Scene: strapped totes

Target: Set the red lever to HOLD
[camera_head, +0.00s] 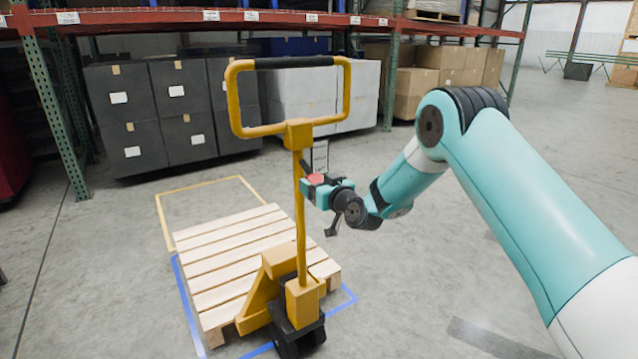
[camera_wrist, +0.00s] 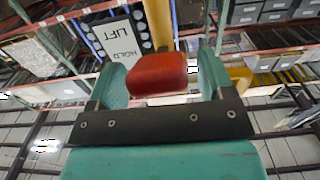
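The red lever's block-shaped knob (camera_wrist: 158,74) sits between the two teal fingers of my gripper (camera_wrist: 163,70) in the wrist view. A narrow gap shows at the right finger; contact at the left finger is unclear. The gripper is open around the knob. A light label plate (camera_wrist: 112,38) beside the lever reads LIFT and HOLD, tilted in this view. In the head view the red knob (camera_head: 316,177) shows at my gripper (camera_head: 320,188), next to the yellow pallet jack's upright handle (camera_head: 299,215). Which marking the lever stands at cannot be told.
The pallet jack's loop grip (camera_head: 240,95) rises above the lever. A wooden pallet (camera_head: 225,255) lies on the floor behind the jack. Dark totes (camera_head: 130,145), grey totes and cardboard boxes (camera_head: 415,90) stand under the racking. Open floor lies to the right.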

